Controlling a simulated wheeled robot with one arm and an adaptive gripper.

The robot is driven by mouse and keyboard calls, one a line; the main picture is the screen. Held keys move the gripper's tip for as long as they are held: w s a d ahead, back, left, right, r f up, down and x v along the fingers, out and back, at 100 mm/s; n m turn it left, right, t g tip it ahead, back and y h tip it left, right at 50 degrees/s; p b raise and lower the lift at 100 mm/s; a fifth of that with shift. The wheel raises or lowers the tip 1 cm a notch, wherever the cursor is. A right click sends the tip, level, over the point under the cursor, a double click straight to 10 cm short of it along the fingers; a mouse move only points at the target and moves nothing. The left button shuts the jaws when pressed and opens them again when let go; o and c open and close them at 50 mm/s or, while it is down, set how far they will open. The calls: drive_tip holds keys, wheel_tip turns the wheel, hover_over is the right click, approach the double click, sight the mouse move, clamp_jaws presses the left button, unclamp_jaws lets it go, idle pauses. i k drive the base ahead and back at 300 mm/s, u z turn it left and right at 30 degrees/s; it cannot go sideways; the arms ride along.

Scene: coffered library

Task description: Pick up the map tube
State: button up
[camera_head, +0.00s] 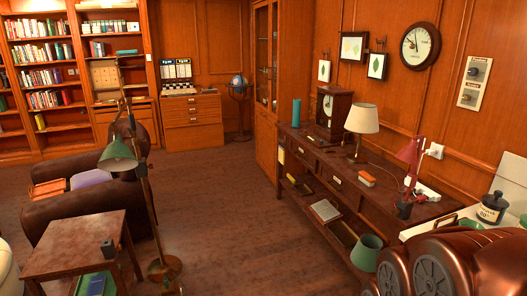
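An upright teal cylinder (297,112), which looks like the map tube, stands on the far end of the long wooden console table (390,196) along the right wall. It stands left of a dark wooden clock (332,112) and apart from it. The base of the cylinder rests on the table top and its whole side is visible. My gripper is not in view.
A table lamp (362,120), an orange box (367,178) and a red desk lamp (410,155) share the console top. A small table (75,245), floor lamp (119,158) and armchair (75,210) stand left. Open floor (240,215) lies between.

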sight(296, 107)
drive_tip(key=i, duration=3.55)
drive_tip(key=u, duration=0.45)
drive_tip(key=i, duration=1)
drive_tip(key=u, duration=0.15)
